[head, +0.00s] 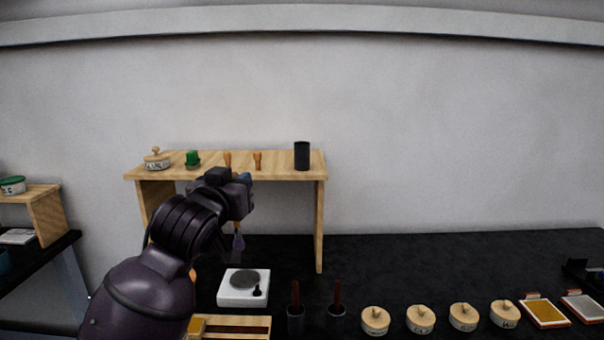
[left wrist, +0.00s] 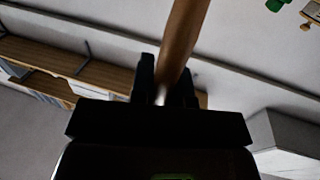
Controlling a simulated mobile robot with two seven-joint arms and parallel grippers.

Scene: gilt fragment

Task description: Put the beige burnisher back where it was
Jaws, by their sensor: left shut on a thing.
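My left gripper (head: 238,208) is in front of the wooden shelf stand (head: 190,172), below its top board. In the left wrist view the gripper (left wrist: 166,88) is shut on a tan wooden handle (left wrist: 184,38), which looks like the burnisher's. The handle runs up out of the picture, so its far end is hidden. In the head view a small part with a dull purple end (head: 238,242) hangs under the gripper, clear of the table. Two small orange-brown wooden pieces (head: 227,159) (head: 257,160) stand on the shelf. My right gripper is not in view.
The shelf also holds a lidded pot (head: 157,159), a green item (head: 192,158) and a black cup (head: 302,156). Below are a white hotplate (head: 243,288), two dark cups with brown handles (head: 295,318), and several lidded wooden pots (head: 375,320). The black table (head: 420,262) is clear behind the pots.

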